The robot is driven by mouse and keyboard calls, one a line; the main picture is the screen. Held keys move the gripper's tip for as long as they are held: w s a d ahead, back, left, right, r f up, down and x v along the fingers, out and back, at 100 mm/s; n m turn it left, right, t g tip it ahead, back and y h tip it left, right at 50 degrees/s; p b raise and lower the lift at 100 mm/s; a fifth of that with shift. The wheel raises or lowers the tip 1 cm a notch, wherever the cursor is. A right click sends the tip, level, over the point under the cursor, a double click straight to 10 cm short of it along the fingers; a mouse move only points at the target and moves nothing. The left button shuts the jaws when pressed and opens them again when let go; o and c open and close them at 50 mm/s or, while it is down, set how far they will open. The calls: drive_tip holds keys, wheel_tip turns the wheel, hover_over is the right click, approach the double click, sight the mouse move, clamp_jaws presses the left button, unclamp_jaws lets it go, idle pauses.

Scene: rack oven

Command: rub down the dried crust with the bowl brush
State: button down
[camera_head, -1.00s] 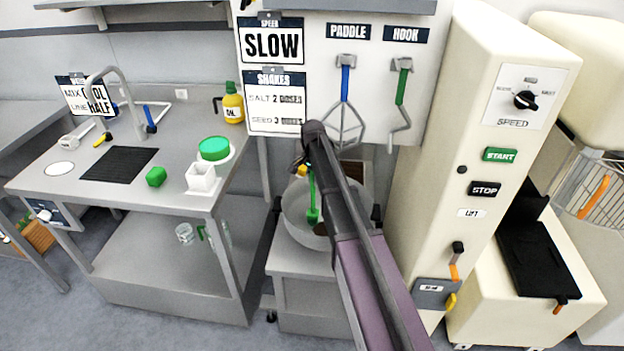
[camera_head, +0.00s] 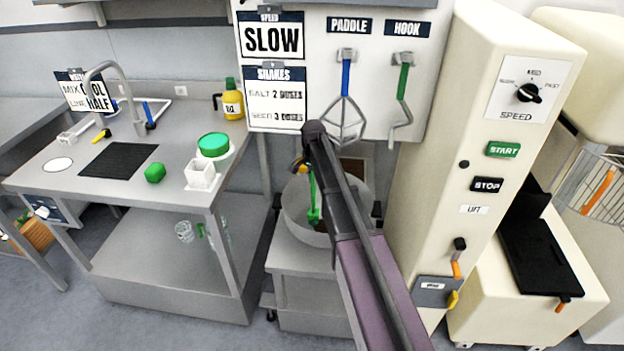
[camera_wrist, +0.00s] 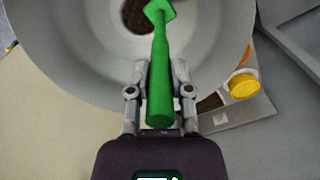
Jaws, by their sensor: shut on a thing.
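The bowl brush (camera_head: 314,200) has a green handle and a green head. My gripper (camera_wrist: 160,95) is shut on its handle, and the brush points away from the gripper into the bowl. The large grey bowl (camera_wrist: 75,62) stands on a low stand and also shows in the head view (camera_head: 293,212), partly behind my arm. The dried crust (camera_wrist: 134,16) is a dark brown patch on the bowl's inside, at the top of the wrist view. The brush head lies over or beside its right side; I cannot tell whether it touches.
A yellow-capped item (camera_wrist: 243,84) sits beside the bowl on the right in the wrist view. The cream mixer column (camera_head: 450,180) stands right of the bowl. A steel table (camera_head: 100,215) with a green-lidded tub (camera_head: 214,146) is on the left. A paddle (camera_head: 345,110) and hook (camera_head: 402,100) hang behind.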

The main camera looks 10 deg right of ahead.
drive_tip(key=shift+f+b, duration=0.55)
drive_tip(key=shift+d, duration=0.15)
idle(0.4)
drive_tip(key=d, duration=0.1)
drive_tip(key=s+d, duration=0.1)
drive_tip(key=d, duration=0.1)
drive_tip(key=shift+r, duration=0.15)
drive_tip(key=shift+s+d, duration=0.1)
idle(0.5)
drive_tip(key=shift+s+d+f, duration=0.1)
drive_tip(key=shift+s+d, duration=0.15)
drive_tip(key=shift+d, duration=0.5)
drive_tip(key=shift+s+d+f, duration=0.1)
drive_tip(key=shift+s+d, duration=0.1)
drive_tip(key=shift+d, duration=0.5)
drive_tip(key=shift+s+d+f, duration=0.1)
drive_tip(key=shift+s+d, duration=0.2)
drive_tip(key=shift+d, duration=0.5)
drive_tip(key=shift+s+d+f, duration=0.1)
drive_tip(key=shift+s+d, duration=0.15)
drive_tip(key=shift+d, duration=0.55)
drive_tip(key=shift+a, duration=0.15)
